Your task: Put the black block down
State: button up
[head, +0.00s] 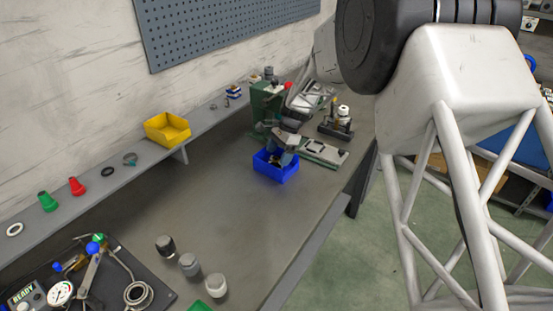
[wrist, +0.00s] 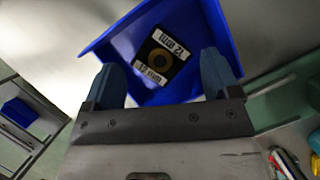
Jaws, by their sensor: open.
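The black block (wrist: 160,58) lies inside the blue bin (wrist: 219,22) in the wrist view. It has white labels reading "12 mm" and a brown ring on its face. My gripper (wrist: 165,72) is open, its two blue-grey fingers apart over the near side of the bin, with the block visible beyond and between them. I cannot tell whether the fingers touch the block. In the head view the blue bin (head: 277,172) stands on the bench, with my gripper (head: 281,160) at its top; the block there is too small and covered to make out clearly.
A green machine (head: 264,102) stands right behind the bin, with its grey bed to the right. A yellow bin (head: 167,130) sits on the back shelf. Several dark and light capped jars (head: 189,264) stand at the front. The middle of the bench (head: 200,200) is clear.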

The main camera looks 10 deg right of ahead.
jog(key=v, duration=0.9)
jog(key=shift+r, duration=0.2)
dwell(0.3)
jog(key=s+a+r+n+t+h, duration=0.1)
jog(key=s+r+n, duration=0.2)
jog(key=s+r, duration=0.6)
jog(key=s+a+r+n+t+h, duration=0.1)
jog(key=s+r+n, duration=0.35)
jog(key=s, duration=0.75)
jog(key=s+n+t+h, duration=0.2)
jog(key=s+n, duration=0.4)
jog(key=s, duration=1.7)
jog(key=shift+s+d+f, duration=0.25)
jog(key=shift+s+f, duration=0.05)
jog(key=shift+s, duration=0.05)
